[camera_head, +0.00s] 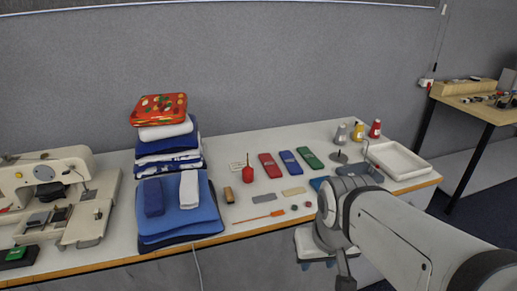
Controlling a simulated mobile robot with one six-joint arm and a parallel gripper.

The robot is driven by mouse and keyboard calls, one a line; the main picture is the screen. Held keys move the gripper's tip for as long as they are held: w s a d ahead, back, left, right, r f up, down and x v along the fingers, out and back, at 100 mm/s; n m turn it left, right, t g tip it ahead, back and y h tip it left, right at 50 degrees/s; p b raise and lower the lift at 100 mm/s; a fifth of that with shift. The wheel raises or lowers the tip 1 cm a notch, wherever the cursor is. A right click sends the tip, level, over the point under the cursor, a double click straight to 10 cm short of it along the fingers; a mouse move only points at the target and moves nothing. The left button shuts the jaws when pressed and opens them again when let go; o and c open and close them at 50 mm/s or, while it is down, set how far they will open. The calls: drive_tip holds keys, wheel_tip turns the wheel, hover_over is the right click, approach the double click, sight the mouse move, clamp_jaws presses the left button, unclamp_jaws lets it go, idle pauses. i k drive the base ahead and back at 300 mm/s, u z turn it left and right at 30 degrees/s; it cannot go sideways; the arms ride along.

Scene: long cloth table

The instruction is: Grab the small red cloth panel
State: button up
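A small red cloth panel (270,165) lies flat on the long table (235,145), right of the middle. It is the leftmost of three similar panels in a slanting row, with a blue panel (289,161) and a green panel (309,158) to its right. It looks unobstructed. My arm reaches in from the lower right, and its pale links cover the table's right front part. Dark parts of my arm show over the table, right of the panels and apart from the red one. I cannot make out the gripper's fingers or whether they are open.
A red oil can (247,172) stands just left of the red panel. Stacks of folded cloth (180,215) and a sewing machine (55,185) fill the left. Thread cones (375,129) and a white tray (399,159) stand at right. An orange-handled tool (262,216) lies in front.

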sight(270, 165)
drive_tip(key=i, duration=0.95)
drive_tip(key=u, duration=0.05)
